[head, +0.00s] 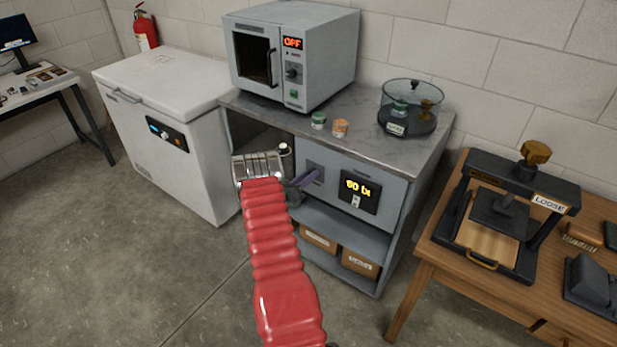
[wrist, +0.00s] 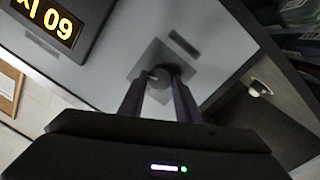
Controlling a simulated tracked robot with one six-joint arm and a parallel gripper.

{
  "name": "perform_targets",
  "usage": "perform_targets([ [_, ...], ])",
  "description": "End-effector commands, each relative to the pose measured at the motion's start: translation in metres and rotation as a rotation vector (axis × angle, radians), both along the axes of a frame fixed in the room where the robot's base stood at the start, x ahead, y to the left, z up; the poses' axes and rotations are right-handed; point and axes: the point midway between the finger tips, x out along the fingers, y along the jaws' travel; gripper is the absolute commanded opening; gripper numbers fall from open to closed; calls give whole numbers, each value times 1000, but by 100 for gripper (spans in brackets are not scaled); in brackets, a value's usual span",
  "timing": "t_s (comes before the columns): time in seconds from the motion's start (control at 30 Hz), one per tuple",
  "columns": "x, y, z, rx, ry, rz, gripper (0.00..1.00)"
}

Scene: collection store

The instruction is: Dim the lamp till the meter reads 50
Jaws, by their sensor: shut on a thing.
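The meter (head: 357,189) is a dark display on the grey cabinet front, reading 60 lx in yellow. It also shows, turned round, in the wrist view (wrist: 50,18). Left of the meter in the head view, a grey plate sits on the front panel. In the wrist view, a dark round knob (wrist: 165,72) stands on this plate (wrist: 160,57). My gripper (wrist: 160,88) is shut on the knob, one finger on each side. In the head view my gripper (head: 303,181) hides most of the knob. I cannot make out a lamp for certain.
A microwave (head: 290,55) reading OFF, two small jars and a glass-covered dish (head: 409,108) stand on the cabinet top. A white chest freezer (head: 165,125) is at left. A wooden table (head: 430,260) with a press (head: 510,205) is at right. The floor in front is clear.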

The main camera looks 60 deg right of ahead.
Motion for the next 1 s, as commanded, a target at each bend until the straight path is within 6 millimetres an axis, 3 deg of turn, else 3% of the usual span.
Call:
perform_targets([
  [0.03, 0, 3, -7, 14, 11, 4, 8],
  [0.47, 0, 3, -7, 17, 21, 3, 8],
  [0.5, 0, 3, -7, 16, 21, 2, 33],
  [0.73, 0, 1, -4, 9, 18, 1, 49],
  [1.0, 0, 1, -2, 6, 17, 0, 49],
])
